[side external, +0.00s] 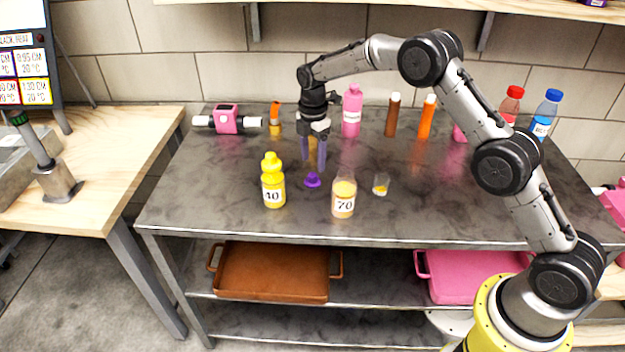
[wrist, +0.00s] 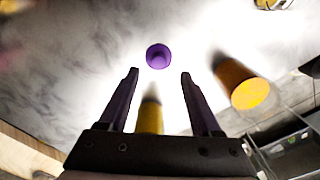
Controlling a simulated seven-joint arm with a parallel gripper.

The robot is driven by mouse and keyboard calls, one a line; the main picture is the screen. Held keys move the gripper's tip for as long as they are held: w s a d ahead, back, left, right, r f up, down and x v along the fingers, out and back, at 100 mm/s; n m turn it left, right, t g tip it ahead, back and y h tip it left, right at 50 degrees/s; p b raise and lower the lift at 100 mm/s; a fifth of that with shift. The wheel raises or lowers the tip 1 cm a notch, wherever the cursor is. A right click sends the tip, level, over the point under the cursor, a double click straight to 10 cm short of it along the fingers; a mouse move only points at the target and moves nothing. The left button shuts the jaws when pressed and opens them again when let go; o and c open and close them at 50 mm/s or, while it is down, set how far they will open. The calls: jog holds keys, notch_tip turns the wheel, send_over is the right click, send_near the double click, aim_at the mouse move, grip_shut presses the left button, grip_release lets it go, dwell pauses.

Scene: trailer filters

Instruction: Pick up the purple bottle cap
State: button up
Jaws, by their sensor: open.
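The purple bottle cap (side external: 312,180) lies on the grey tabletop, between the yellow bottle marked 40 (side external: 273,182) and the bottle marked 70 (side external: 344,197). My gripper (side external: 314,166) is just above the cap in the side view, fingers pointing down. In the wrist view the cap (wrist: 159,56) shows as a round purple disc beyond the fingertips, centred between them. My gripper (wrist: 160,72) is open and empty there.
A small clear cup with yellow contents (side external: 381,184) stands right of the bottle marked 70. A pink bottle (side external: 352,112), a brown bottle (side external: 392,115) and an orange bottle (side external: 427,117) stand at the back. A pink device (side external: 228,119) is at back left. The front right tabletop is clear.

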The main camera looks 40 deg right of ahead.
aim_at(312, 174)
jog(key=shift+w+f, duration=0.1)
jog(key=shift+f, duration=2.7)
grip_shut()
